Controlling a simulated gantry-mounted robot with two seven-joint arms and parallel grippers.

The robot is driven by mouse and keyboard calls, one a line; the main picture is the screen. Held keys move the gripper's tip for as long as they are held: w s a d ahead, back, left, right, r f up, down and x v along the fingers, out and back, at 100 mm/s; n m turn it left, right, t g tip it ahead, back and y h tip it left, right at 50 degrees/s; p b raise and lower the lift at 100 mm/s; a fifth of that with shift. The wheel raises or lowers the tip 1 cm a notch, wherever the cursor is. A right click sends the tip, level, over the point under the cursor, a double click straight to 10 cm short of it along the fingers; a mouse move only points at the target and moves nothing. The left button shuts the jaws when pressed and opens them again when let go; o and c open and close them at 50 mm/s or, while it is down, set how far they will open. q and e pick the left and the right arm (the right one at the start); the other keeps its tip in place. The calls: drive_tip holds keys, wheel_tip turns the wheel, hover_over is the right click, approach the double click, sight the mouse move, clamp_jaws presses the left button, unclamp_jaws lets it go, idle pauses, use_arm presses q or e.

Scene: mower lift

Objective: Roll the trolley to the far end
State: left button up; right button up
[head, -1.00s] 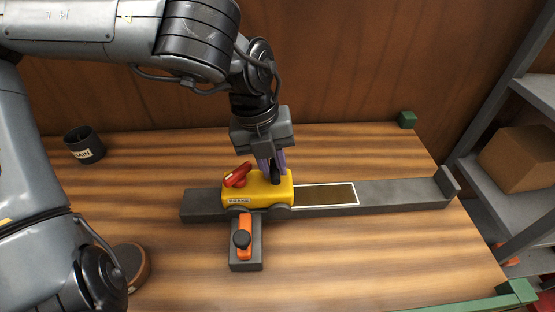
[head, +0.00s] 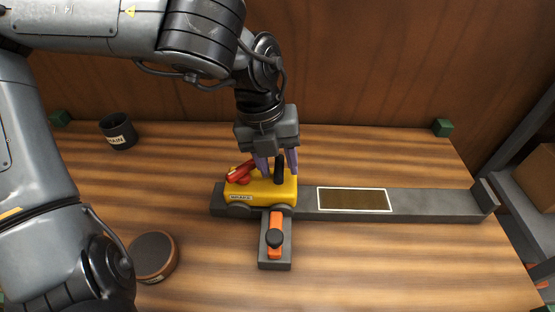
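The yellow trolley (head: 262,190) stands on the grey track (head: 440,203), near its left end. It has an upright black post (head: 279,174), a red lever (head: 241,171) tilted up to the right, and a small label on its front. My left gripper (head: 276,162) is above the trolley with its purple fingers spread, one on each side of the post's top. A gap shows between the fingers and the post. A white-edged brown panel (head: 354,200) lies on the track right of the trolley. The track's right end has an upright stop (head: 485,196). My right gripper is out of view.
An orange slide with a black knob (head: 275,239) sits on a grey block in front of the trolley. A dark labelled cup (head: 118,132) and a round brown-rimmed disc (head: 153,256) stand at left. The track right of the trolley is clear.

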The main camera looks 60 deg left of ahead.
sight(266, 181)
use_arm(q)
drive_tip(key=shift+r, duration=0.1)
wheel_tip(266, 181, up, 10)
drive_tip(key=s+a+b, duration=0.1)
drive_tip(key=shift+s+a+r, duration=0.15)
drive_tip(key=shift+s+r, duration=0.05)
drive_tip(key=shift+s, duration=0.2)
idle(0.7)
